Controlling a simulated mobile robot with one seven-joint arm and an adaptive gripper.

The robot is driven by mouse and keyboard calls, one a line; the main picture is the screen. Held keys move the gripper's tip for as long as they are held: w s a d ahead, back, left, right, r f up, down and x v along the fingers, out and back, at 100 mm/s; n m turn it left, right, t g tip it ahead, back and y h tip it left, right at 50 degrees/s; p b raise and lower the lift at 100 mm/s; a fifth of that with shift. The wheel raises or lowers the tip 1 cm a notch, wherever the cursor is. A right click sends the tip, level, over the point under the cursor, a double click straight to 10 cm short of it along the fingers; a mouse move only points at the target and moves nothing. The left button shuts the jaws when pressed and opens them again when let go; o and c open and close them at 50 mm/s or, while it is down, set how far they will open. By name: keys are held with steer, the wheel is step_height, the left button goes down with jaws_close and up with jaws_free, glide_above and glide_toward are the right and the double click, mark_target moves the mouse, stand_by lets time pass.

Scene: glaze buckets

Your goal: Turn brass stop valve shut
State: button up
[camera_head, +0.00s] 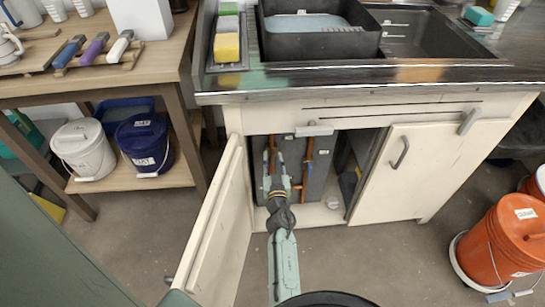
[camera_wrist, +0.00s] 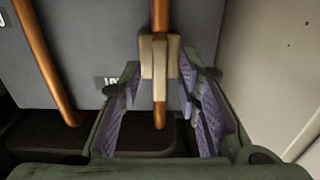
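In the wrist view, a pale brass-coloured block (camera_wrist: 160,56), which looks like the stop valve, sits on a copper pipe (camera_wrist: 160,14). My gripper (camera_wrist: 160,76) is open, with one purple-padded finger on each side of the pipe and the block's lower part. Gaps show between the pads and the block. In the head view, my gripper (camera_head: 277,163) reaches into the open sink cabinet around the left copper pipe (camera_head: 272,145). The valve is mostly hidden there by my gripper.
A second copper pipe (camera_head: 309,150) stands right of my gripper in the head view, and shows at left in the wrist view (camera_wrist: 45,65). The left cabinet door (camera_head: 217,225) is swung open beside my arm. The right door (camera_head: 393,172) is shut. An orange bucket (camera_head: 505,243) stands far right.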

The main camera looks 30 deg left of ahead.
jaws_close()
stand_by(0.4)
